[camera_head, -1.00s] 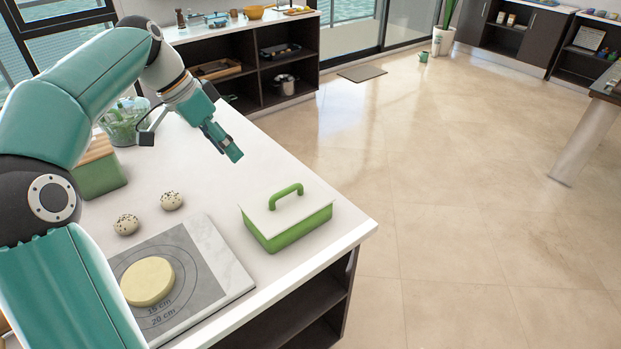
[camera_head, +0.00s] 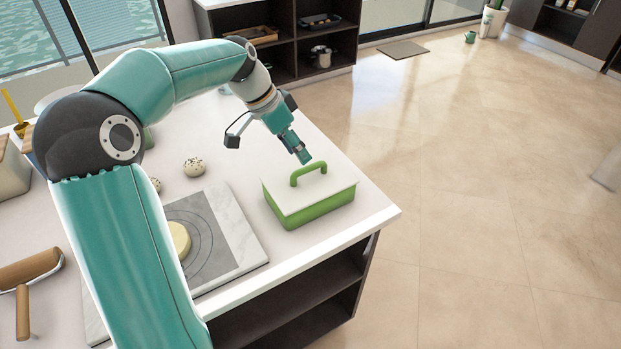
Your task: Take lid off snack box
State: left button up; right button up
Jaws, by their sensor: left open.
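The snack box (camera_head: 318,211) is a green rectangular box near the right corner of the white counter. Its white lid (camera_head: 325,191) sits on top, with a green arched handle (camera_head: 309,170). My left gripper (camera_head: 303,157) is just above and behind the handle, pointing down toward it. It is open and holds nothing that I can see. Whether a fingertip touches the handle cannot be told from this view. My right gripper is not in view.
A marble board (camera_head: 238,238) with a pale dough disc (camera_head: 180,240) lies left of the box. A speckled dough ball (camera_head: 194,167) sits behind it. The counter's right edge is close to the box.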

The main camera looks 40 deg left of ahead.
pick_arm(q)
jog(key=shift+s+p+x, duration=0.2)
jog(key=shift+p+x, duration=0.3)
jog(key=shift+x, duration=2.15)
jog(key=shift+d, duration=0.1)
jog(key=shift+c, duration=0.2)
grip_shut()
